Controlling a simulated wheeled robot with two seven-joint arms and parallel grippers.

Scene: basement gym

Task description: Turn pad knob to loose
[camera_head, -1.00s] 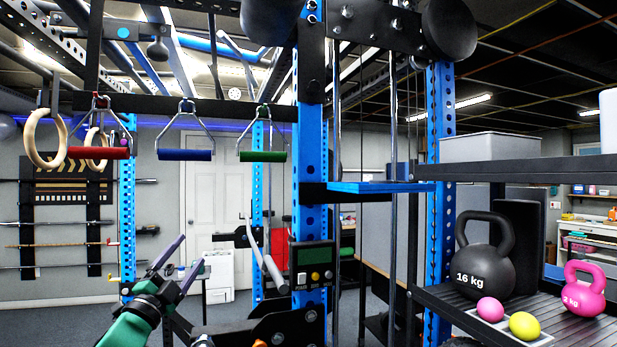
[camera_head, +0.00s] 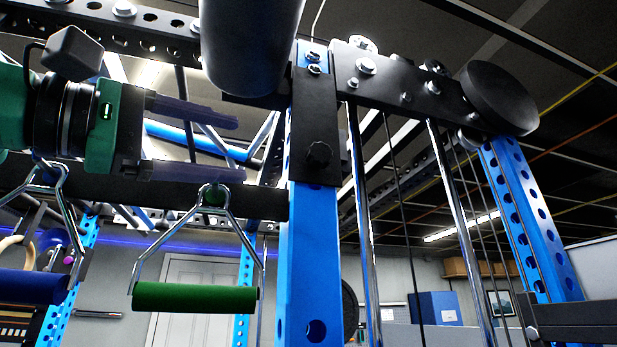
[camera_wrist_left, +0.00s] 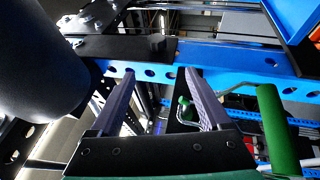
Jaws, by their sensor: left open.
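The pad knob (camera_head: 318,153) is a small black lobed knob on a black plate (camera_head: 315,110) fixed to a blue upright. The dark round pad (camera_head: 250,45) sticks out just above and left of it. My left gripper (camera_head: 236,147) is raised, open and empty. Its two purple-grey fingers point right toward the knob, with a gap between the fingertips and the knob. In the left wrist view the open fingers (camera_wrist_left: 158,73) point toward the blue post, and the knob (camera_wrist_left: 157,42) shows beyond the tips. Which way the knob is set cannot be read. My right gripper is not visible.
A green handle (camera_head: 195,297) and a blue handle (camera_head: 32,287) hang below my left gripper. A black crossbeam (camera_head: 150,185) runs behind the fingers. Steel guide rods (camera_head: 460,230) and another blue post (camera_head: 530,220) stand to the right.

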